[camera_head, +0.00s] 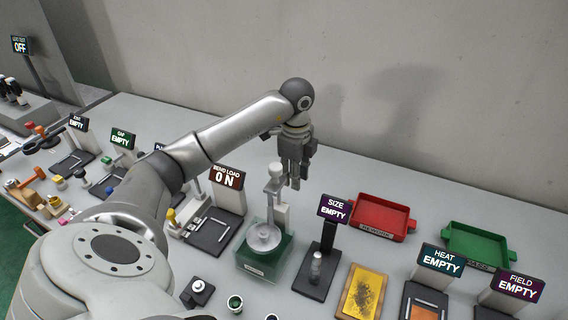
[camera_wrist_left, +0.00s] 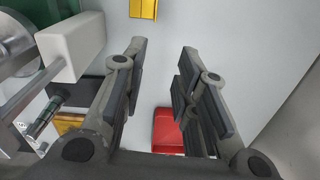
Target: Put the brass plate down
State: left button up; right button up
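My left gripper (camera_head: 294,182) hangs fingers down over the back of the bench, behind the green-based press. In the left wrist view its two fingers (camera_wrist_left: 163,50) stand apart with nothing between them. A golden-yellow piece (camera_wrist_left: 143,8) is cut off by the top edge of that view, beyond the fingertips and apart from them. It may be the brass plate, but I cannot tell for sure. No plate shows in the gripper in the head view. My right gripper is in neither view.
The green-based press (camera_head: 264,258) stands close before the gripper. The BEND LOAD sign (camera_head: 228,177) reads ON; the SIZE stand (camera_head: 333,209) reads EMPTY. A red tray (camera_head: 381,216), a green tray (camera_head: 476,241) and a yellow tray (camera_head: 363,292) lie to the right. Bare bench shows below the gripper.

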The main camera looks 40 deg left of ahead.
pick_arm(q)
jog(key=shift+n+g+y, duration=0.3)
jog(key=shift+n+y, duration=0.3)
jog(key=shift+y, duration=0.1)
jog(key=a+f, duration=0.1)
jog(key=s+a+f+p, duration=0.1)
jog(key=f, duration=0.1)
jog(key=a+f, duration=0.1)
jog(key=f, duration=0.1)
jog(key=shift+s+f, duration=0.15)
jog(key=shift+s, duration=0.1)
notch_tip(320, 180, down, 5)
jog(key=p, duration=0.3)
jog(key=shift+a+f, duration=0.1)
jog(key=shift+f, duration=0.1)
grip_shut()
